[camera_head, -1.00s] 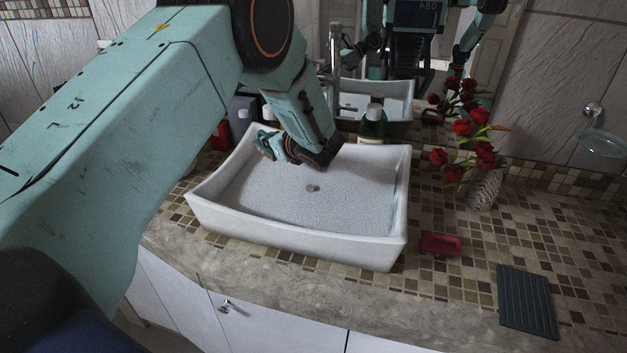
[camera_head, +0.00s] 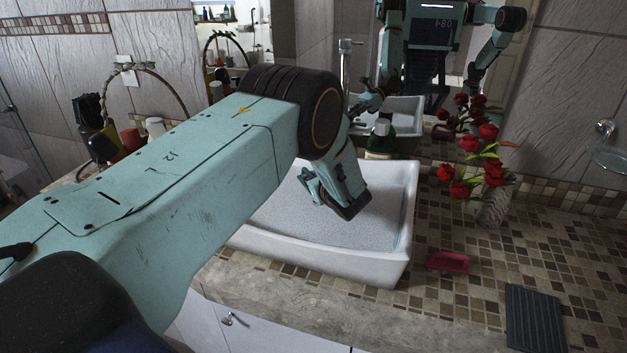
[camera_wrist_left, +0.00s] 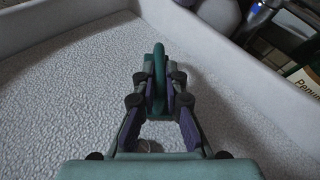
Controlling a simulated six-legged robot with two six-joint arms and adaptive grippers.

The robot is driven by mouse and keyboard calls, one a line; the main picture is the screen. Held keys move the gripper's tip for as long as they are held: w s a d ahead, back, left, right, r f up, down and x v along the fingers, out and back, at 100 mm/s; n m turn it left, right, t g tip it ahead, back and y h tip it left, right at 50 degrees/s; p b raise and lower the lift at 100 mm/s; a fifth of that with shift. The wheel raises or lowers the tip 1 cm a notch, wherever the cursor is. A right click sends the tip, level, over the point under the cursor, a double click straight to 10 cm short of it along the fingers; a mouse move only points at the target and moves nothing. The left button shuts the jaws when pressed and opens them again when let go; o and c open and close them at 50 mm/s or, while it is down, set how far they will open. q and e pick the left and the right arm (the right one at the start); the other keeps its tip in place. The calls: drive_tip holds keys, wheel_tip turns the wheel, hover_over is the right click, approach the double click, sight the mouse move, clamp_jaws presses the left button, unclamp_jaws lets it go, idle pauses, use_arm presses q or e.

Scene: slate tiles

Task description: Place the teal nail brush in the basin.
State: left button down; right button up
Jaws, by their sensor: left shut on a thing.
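The white basin (camera_head: 320,266) is a wide rectangular sink on the counter, with a speckled inner floor; its wall also shows in the left wrist view (camera_wrist_left: 60,38). My left gripper (camera_head: 312,186) is over the inside of the basin, pointing down. In the left wrist view my left gripper (camera_wrist_left: 160,92) is shut on the teal nail brush (camera_wrist_left: 159,74), seen edge-on as a narrow teal shape between the fingertips. The basin floor lies behind it; I cannot tell whether the brush touches it. In the head view the brush cannot be told from the similarly coloured gripper.
A green bottle (camera_head: 380,138) stands behind the basin, near the tap (camera_head: 345,72). To the right are a vase (camera_head: 494,207) of red flowers, a red dish (camera_head: 447,262) and a dark ridged mat (camera_head: 534,318). The mirror reflects my body. The tiled counter between them is clear.

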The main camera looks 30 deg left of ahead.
use_arm(q)
drive_tip(key=shift+w+a+f, duration=0.1)
drive_tip(key=shift+a+f, duration=0.35)
drive_tip(key=shift+f, duration=0.1)
drive_tip(key=c, duration=1.5)
unclamp_jaws()
drive_tip(key=shift+d+r, duration=0.15)
drive_tip(key=shift+d, duration=0.35)
drive_tip(key=shift+o, duration=0.4)
drive_tip(key=shift+a, duration=0.4)
drive_tip(key=shift+d, duration=0.2)
drive_tip(key=v, duration=1.2)
drive_tip(key=shift+a, duration=0.1)
